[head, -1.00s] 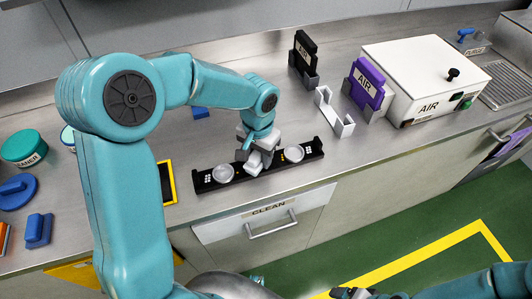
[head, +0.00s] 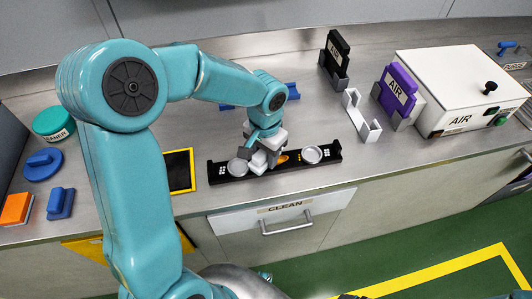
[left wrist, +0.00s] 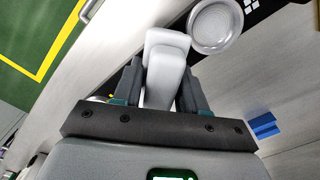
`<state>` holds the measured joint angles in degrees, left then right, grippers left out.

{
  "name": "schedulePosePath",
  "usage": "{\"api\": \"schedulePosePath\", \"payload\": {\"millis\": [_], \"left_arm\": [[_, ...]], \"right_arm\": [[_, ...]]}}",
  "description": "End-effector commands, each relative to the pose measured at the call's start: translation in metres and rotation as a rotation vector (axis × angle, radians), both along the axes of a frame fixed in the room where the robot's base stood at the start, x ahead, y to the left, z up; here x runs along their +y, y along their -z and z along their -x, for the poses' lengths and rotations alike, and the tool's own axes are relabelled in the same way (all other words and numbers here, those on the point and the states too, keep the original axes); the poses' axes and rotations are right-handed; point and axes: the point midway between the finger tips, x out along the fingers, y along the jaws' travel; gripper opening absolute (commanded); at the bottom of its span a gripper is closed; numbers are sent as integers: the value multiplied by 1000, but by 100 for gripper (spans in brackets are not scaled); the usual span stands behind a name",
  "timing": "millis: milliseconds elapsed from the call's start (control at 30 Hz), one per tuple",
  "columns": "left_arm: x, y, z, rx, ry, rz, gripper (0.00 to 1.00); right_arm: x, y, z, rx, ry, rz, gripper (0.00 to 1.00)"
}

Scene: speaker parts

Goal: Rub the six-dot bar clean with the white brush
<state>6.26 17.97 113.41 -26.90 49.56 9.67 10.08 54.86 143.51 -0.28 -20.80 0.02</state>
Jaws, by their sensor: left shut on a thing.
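The black bar (head: 330,156) lies along the counter's front edge. It carries two round silver discs, a left one (head: 238,167) and a right one (head: 312,154), groups of white dots and an orange patch (head: 283,158). My left gripper (head: 262,152) is shut on the white brush (head: 258,163), at the bar just right of the left disc. In the left wrist view the brush (left wrist: 165,62) sits between the fingers, beside a disc (left wrist: 214,26). Whether the brush touches the bar's surface is hidden. My right gripper does not show clearly.
At right stand a white box (head: 455,85) marked AIR, a purple holder (head: 394,92), a white bracket (head: 360,115) and a black holder (head: 337,55). At left lie a green round tub (head: 53,123), blue pieces (head: 60,203) and an orange block (head: 16,209). A drawer marked CLEAN (head: 285,220) is below.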

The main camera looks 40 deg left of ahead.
Motion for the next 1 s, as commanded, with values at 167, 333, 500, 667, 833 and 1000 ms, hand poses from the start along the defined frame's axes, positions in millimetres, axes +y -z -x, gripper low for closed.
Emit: {"api": "schedulePosePath", "payload": {"millis": [167,333,500,667,833,1000], "left_arm": [[0,-24,0,-2,0,-1,3],[0,-43,0,-2,0,0,3],[0,-57,0,-2,0,0,3],[0,-56,0,-1,0,0,3],[0,-58,0,-1,0,0,3],[0,-71,-1,-2,0,0,3]], "right_arm": [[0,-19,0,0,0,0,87],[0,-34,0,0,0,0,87],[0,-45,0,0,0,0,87],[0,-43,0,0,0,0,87],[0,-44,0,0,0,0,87],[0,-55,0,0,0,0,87]]}}
